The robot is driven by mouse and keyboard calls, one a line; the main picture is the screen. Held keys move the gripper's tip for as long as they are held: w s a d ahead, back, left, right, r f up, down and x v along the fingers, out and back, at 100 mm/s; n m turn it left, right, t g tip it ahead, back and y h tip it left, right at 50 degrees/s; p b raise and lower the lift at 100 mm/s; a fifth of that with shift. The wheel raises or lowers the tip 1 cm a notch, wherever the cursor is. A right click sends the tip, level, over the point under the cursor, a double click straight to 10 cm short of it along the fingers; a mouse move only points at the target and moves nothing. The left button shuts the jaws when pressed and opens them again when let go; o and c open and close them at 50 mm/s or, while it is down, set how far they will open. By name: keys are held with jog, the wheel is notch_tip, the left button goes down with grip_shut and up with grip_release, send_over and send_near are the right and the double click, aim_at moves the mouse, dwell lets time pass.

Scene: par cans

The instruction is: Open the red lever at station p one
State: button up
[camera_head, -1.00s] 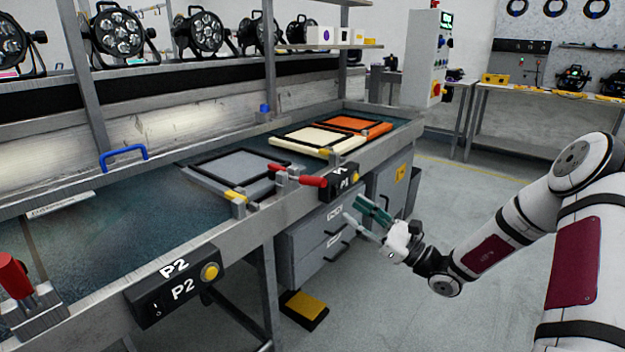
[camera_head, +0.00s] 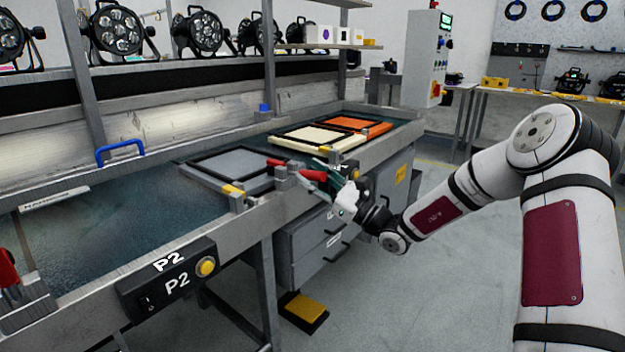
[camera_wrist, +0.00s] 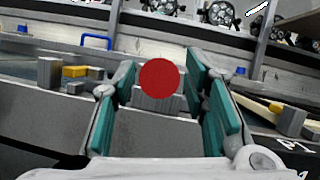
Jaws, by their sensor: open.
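The red lever (camera_head: 312,175) at station P1 is on the front edge of the bench, beside the grey framed panel (camera_head: 235,166). My gripper (camera_head: 330,176) is at the lever's near end, with its teal fingers open. In the wrist view the lever (camera_wrist: 160,76) shows end-on as a red disc, with a grey block (camera_wrist: 158,102) just below it. The disc lies between the two open fingers of my gripper (camera_wrist: 165,105). I cannot tell whether the fingers touch it. My gripper partly hides the P1 box in the head view.
A yellow-tipped clamp (camera_head: 234,191) stands left of the lever. Cream (camera_head: 320,140) and orange (camera_head: 356,124) frames lie farther along the bench. The P2 box (camera_head: 170,282) is at the near left, with another red lever (camera_head: 6,268). Drawers (camera_head: 325,241) are below.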

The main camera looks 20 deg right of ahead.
jog(key=shift+c, duration=0.2)
grip_shut()
